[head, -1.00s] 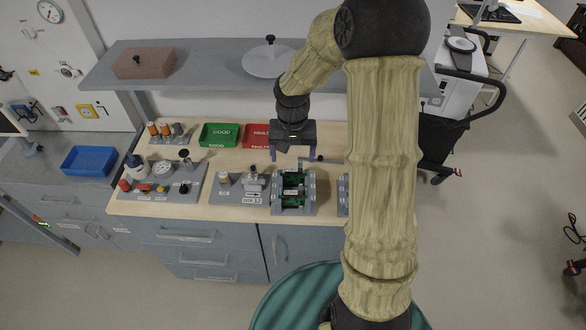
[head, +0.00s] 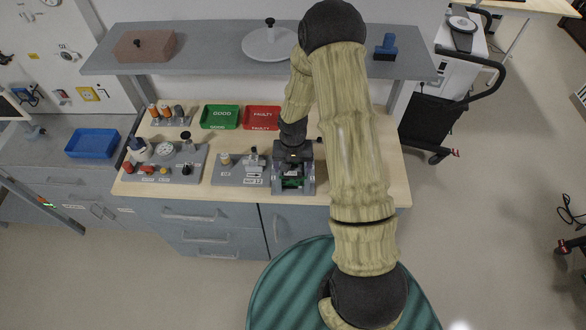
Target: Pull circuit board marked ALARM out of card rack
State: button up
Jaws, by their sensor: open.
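The card rack (head: 306,186) is a grey frame at the front of the wooden bench, with green circuit boards (head: 292,183) in it. My gripper (head: 292,172) is directly over the rack, pointing down, with its fingers at the level of the boards. It is open. My gripper hides much of the rack, and the board markings are too small to read, so I cannot tell which board is marked ALARM. I cannot tell whether the fingers touch a board.
A green GOOD tray (head: 220,117) and a red FAULTY tray (head: 262,118) stand behind the rack. A grey panel with fittings (head: 238,172) is close on its left. A grey shelf (head: 200,62) overhangs the back. A blue tray (head: 92,143) is far left.

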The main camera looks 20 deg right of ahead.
aim_at(293, 173)
jog(key=shift+f+p, duration=0.3)
jog(key=shift+f, duration=1.2)
jog(key=c, duration=1.1)
jog(key=shift+o, duration=0.2)
jog(key=shift+r, duration=0.15)
jog(key=shift+r+p, duration=2.85)
jog(key=shift+r, duration=1.3)
jog(key=shift+w, duration=0.1)
